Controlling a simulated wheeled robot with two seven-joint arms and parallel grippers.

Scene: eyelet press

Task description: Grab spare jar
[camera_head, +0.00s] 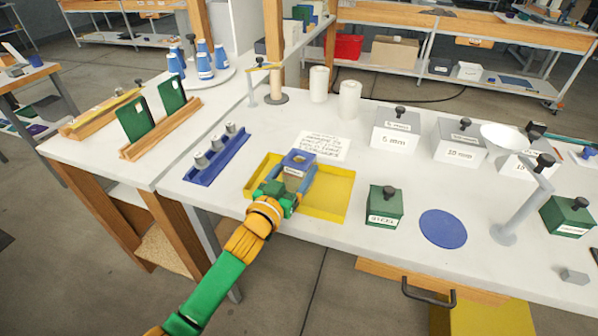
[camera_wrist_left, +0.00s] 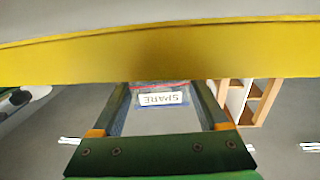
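The spare jar (camera_head: 298,163) is a small container with a blue top and a pale label, standing at the yellow tray (camera_head: 335,192). In the left wrist view its label (camera_wrist_left: 163,99) reads SPARE, upside down. My left gripper (camera_head: 294,188) reaches in over the tray's front edge. Its fingers are spread, one on each side of the jar. In the left wrist view a narrow gap seems to show between the label face and the fingers (camera_wrist_left: 163,108); contact is hard to judge. The lower jar is partly hidden by the gripper. My right gripper is not in view.
A blue rack (camera_head: 217,160) with several grey pieces stands left of the tray. A green STEEL box (camera_head: 384,206) and a blue disc (camera_head: 443,228) lie to the right. A printed card (camera_head: 321,146) lies behind. White boxes (camera_head: 396,128) stand further back.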

